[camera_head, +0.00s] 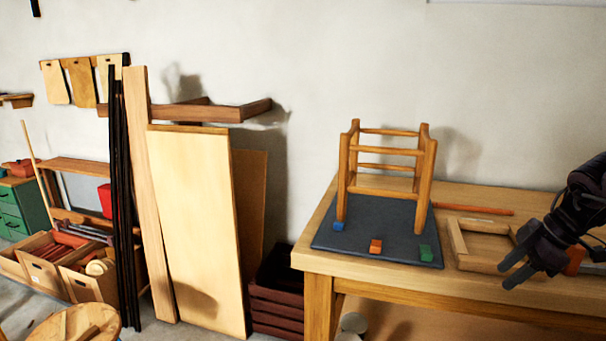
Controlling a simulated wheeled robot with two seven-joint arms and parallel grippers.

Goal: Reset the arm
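My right gripper (516,268) is at the right of the head view, above the right part of the wooden workbench. Its dark fingers point left and down and look spread apart, with nothing seen between them. A wooden stool frame (424,187) stands on a dark mat (348,243) on the bench, left of my gripper and apart from it. My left gripper is not in view.
The workbench (322,262) fills the right side. A light wooden frame (459,240) lies flat beside my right gripper, with an orange-red stick (472,209) behind it. Tall boards (195,220), dark poles and boxes of tools (40,272) stand left of the bench.

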